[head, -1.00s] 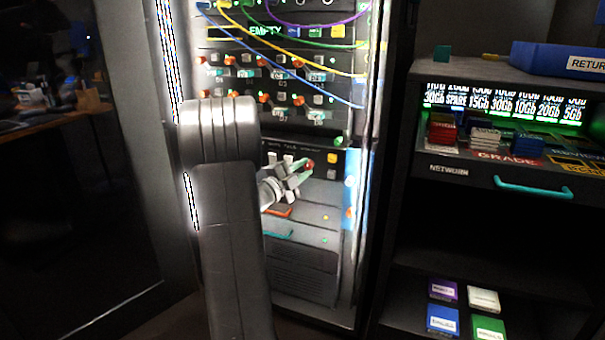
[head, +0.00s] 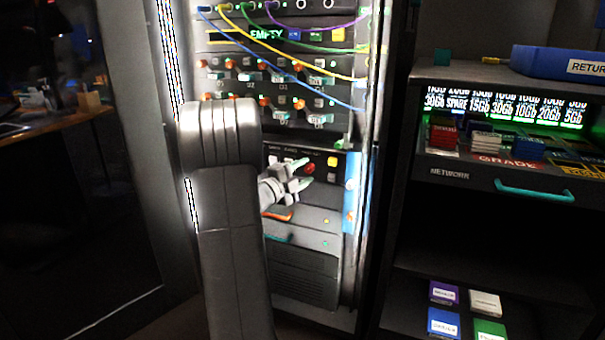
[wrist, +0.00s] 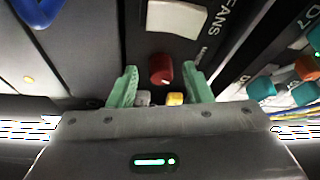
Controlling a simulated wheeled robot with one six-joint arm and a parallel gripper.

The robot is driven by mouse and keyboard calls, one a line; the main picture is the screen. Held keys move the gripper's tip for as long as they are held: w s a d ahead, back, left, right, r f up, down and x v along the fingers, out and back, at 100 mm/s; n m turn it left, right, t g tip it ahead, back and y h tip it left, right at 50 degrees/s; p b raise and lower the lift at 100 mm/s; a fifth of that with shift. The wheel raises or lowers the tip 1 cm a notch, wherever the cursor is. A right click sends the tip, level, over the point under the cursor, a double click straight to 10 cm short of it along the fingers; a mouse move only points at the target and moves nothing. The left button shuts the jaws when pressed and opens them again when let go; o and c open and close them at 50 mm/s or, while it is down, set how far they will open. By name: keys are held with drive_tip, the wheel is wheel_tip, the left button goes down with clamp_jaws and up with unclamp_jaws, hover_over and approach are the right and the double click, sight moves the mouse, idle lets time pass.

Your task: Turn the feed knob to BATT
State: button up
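A red knob (head: 310,168), which I take to be the feed knob, sits on the dark panel (head: 318,157) low in the rack. In the wrist view the red knob (wrist: 161,68) shows ahead of and between the two green fingers, with a gap on each side. My gripper (head: 305,170) is in front of the panel, and its fingers (wrist: 161,85) are spread open and empty. I cannot tell how far the tips are from the panel. The knob's pointer and the BATT mark are too small to make out.
A yellow button (wrist: 175,98) and a grey one (wrist: 143,97) lie close to the knob between the fingers. A white switch (wrist: 178,18) by the FANS label is on its other side. Patch cables (head: 300,70) hang above. A shelf unit (head: 420,200) stands at the right.

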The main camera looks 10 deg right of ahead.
drive_tip(key=p+v, duration=0.3)
drive_tip(key=v, duration=1)
drive_tip(key=shift+s+a, duration=0.25)
drive_tip(key=shift+a, duration=0.05)
drive_tip(key=b+x, duration=0.3)
drive_tip(key=x, duration=1.1)
drive_tip(key=shift+a, duration=0.1)
drive_tip(key=shift+a, duration=0.1)
